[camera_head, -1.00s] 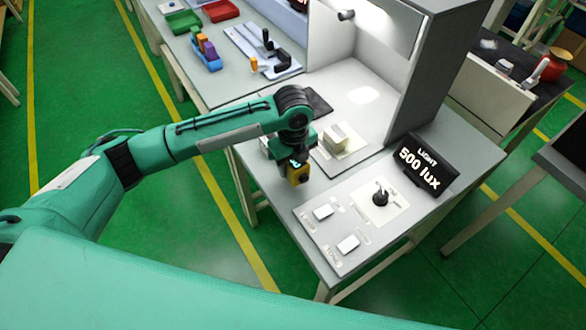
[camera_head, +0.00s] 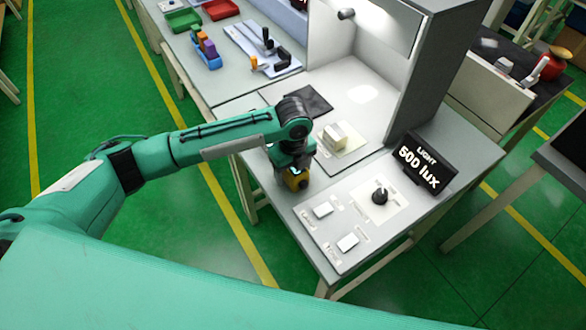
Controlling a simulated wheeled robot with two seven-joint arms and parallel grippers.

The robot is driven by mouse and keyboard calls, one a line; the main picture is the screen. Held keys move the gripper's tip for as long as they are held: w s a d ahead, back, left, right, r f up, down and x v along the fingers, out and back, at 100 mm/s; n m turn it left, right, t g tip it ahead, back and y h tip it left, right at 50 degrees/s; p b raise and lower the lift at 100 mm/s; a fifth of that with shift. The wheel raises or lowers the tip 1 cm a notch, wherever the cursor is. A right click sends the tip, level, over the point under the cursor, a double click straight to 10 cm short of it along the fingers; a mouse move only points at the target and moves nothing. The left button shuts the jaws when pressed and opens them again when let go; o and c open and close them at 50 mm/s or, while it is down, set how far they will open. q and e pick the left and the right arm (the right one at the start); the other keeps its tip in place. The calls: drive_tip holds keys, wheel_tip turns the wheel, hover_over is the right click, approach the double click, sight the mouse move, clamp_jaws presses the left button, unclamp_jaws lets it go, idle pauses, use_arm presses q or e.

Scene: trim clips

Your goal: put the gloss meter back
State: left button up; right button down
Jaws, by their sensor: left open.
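A small yellow and dark device (camera_head: 296,182), which looks like the gloss meter, is at the left front edge of the grey table, beside the switch panel. My left gripper (camera_head: 294,172) is directly above it, pointing down and open. The wrist hides the device's top and most of the fingers. I cannot tell whether the fingers touch it. My right gripper is not in view.
A pale block (camera_head: 335,136) sits on a mat in the light booth, by a dark square plate (camera_head: 308,101). The switch panel (camera_head: 350,217) has a black knob (camera_head: 380,196). A "500 lux" sign (camera_head: 426,163) stands at right. Coloured bins (camera_head: 183,20) are farther back.

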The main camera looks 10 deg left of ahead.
use_arm(q)
wheel_tip(320, 180, up, 11)
drive_tip(key=shift+r+b, duration=0.1)
drive_tip(key=shift+b, duration=1.15)
drive_tip(key=shift+r, duration=0.5)
